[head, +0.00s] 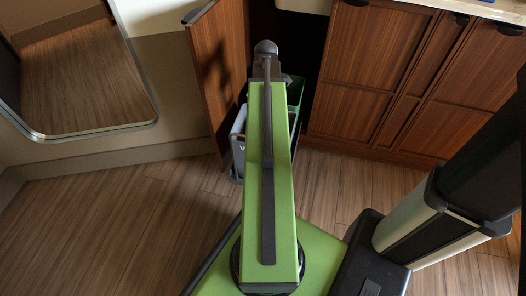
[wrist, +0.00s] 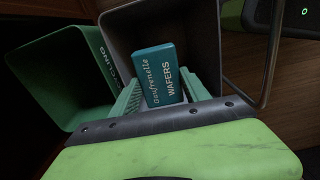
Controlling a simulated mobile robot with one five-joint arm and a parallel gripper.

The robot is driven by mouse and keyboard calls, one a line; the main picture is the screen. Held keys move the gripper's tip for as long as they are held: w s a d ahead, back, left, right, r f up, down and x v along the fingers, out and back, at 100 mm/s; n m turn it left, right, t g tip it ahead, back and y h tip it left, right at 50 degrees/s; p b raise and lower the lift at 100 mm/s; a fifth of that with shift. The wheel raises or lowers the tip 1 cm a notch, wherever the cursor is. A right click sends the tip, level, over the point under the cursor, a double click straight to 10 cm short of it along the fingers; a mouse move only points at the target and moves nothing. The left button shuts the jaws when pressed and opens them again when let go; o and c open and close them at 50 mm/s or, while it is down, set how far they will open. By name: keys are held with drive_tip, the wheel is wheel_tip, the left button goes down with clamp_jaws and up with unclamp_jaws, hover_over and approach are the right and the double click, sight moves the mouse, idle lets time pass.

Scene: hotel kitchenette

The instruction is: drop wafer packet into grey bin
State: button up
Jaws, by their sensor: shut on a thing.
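The wafer packet (wrist: 158,72) is a teal box with "Gaufrenelle WAFERS" on it, seen in the wrist view. My gripper (wrist: 160,95) is shut on it, with a pale green ribbed finger on each side. The packet shows against the open mouth of the grey bin (wrist: 203,35); how high it is held is hard to tell. In the head view the grey bin (head: 238,145) stands partly hidden behind my arm, just left of it. My gripper and the packet are hidden there by the arm.
A green bin (wrist: 55,85) marked "CYCLING" stands beside the grey one; it also shows in the head view (head: 296,92). An open wooden cabinet door (head: 218,65) is close on the left. Closed cabinets (head: 370,75) are on the right. Wood floor on the left is clear.

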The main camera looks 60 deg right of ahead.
wheel_tip(320, 180, down, 5)
drive_tip(key=b, duration=0.4)
drive_tip(key=shift+f+b, duration=0.2)
drive_tip(key=shift+b, duration=0.15)
drive_tip(key=o, duration=1.5)
wheel_tip(320, 180, up, 18)
drive_tip(key=p, duration=1.7)
drive_tip(key=shift+f+p, duration=0.2)
drive_tip(key=shift+p, duration=0.1)
drive_tip(key=shift+f, duration=0.1)
